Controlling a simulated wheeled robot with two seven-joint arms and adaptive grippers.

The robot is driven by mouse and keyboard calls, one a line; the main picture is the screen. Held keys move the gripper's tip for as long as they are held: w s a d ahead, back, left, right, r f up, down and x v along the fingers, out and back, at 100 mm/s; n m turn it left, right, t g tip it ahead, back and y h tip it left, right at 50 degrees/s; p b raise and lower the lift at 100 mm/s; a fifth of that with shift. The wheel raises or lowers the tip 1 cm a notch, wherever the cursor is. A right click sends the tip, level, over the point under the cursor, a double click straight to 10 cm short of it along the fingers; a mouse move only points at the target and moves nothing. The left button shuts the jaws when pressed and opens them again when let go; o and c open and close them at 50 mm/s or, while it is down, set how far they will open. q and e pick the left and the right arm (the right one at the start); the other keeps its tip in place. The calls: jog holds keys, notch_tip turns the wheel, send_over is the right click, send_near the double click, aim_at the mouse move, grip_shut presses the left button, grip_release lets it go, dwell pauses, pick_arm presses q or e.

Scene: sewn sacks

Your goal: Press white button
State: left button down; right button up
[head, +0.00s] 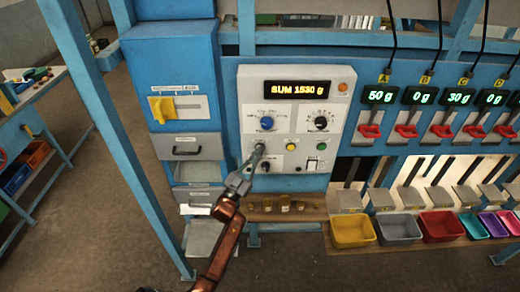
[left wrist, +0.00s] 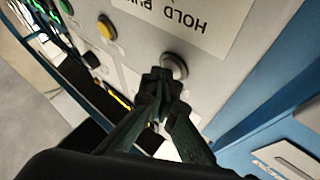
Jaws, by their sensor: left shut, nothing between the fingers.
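The grey-white control panel (head: 277,100) is on the front of the blue machine, with a lit display reading "SUM 1530 g". My left gripper (head: 257,156) is shut and empty, pointed at the lower left of the panel. In the left wrist view its fingertips (left wrist: 163,77) are right at the button's edge; I cannot tell whether they touch it. In the head view the fingertips largely hide the button. My right gripper is not in view.
A yellow button (head: 290,143) and a green button (head: 321,146) lie to the right on the panel. Blue (head: 266,123) and black (head: 320,123) dials sit above. Red levers (head: 405,130) and coloured bins, including a yellow bin (head: 353,231), are farther right. A blue post (head: 110,130) stands at left.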

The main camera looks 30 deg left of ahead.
pick_arm(q)
jog(key=shift+w+a, duration=0.1)
dwell(0.4)
jog(key=shift+s+d+p, duration=0.4)
jog(key=shift+s+d, duration=0.05)
jog(key=shift+s, duration=0.25)
jog(key=shift+s+d+p, duration=0.35)
jog(key=shift+s+d, duration=0.1)
jog(key=shift+s, duration=0.25)
jog(key=shift+s+d+p, duration=0.4)
jog(key=shift+s+d, duration=0.05)
jog(key=shift+s, duration=0.3)
jog(key=shift+s+d+p, duration=0.35)
jog(key=shift+s+d, duration=0.1)
jog(key=shift+s, duration=0.25)
